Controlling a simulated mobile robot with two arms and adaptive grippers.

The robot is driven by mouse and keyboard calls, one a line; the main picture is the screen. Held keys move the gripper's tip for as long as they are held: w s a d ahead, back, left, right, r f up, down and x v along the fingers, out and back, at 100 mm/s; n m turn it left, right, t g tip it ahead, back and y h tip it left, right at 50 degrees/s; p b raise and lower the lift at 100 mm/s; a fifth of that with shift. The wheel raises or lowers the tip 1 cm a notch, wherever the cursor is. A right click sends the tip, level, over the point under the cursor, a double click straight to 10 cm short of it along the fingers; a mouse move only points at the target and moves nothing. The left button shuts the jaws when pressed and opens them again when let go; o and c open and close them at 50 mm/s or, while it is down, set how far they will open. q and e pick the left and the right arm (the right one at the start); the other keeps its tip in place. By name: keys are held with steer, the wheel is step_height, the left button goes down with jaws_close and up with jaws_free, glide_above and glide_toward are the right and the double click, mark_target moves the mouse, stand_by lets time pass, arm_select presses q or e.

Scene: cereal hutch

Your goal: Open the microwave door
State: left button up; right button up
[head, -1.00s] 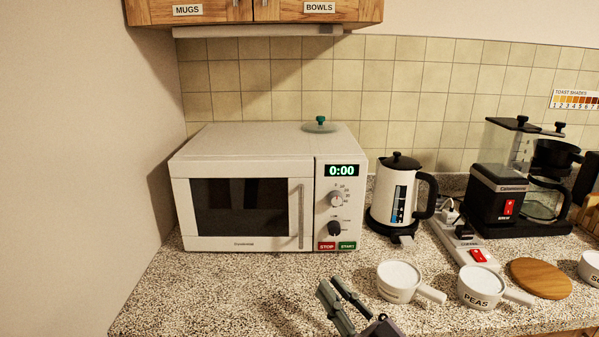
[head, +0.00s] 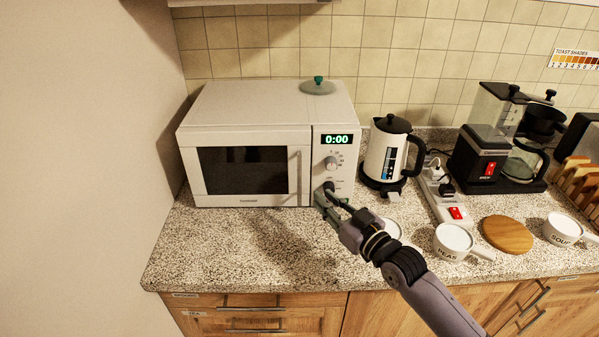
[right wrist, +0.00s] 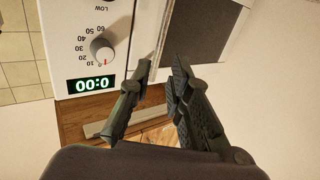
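The white microwave (head: 260,105) stands on the counter at the left in the head view. Its door (head: 243,170), with a dark window, is shut, and an upright handle (head: 299,178) runs along the door's right side. My right gripper (head: 324,199) is open in front of the lower control panel, a little right of the handle. In the right wrist view, which is upside down, its two fingers (right wrist: 158,75) are apart, with the handle strip (right wrist: 160,38) beyond and between their tips; I see no contact. The display (right wrist: 90,84) reads 0:00. My left gripper is not in view.
A white kettle (head: 386,155) stands right of the microwave, then a power strip (head: 443,200) and a coffee maker (head: 487,155). A PEAS cup (head: 453,240) and a round wooden board (head: 508,234) lie nearer.

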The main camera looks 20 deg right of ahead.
steer(key=p, duration=0.2)
glide_above(299, 199)
steer(key=shift+w+d, duration=0.15)
steer(key=shift+w, duration=0.1)
steer(key=shift+c, duration=0.2)
jaws_close()
stand_by(0.4)
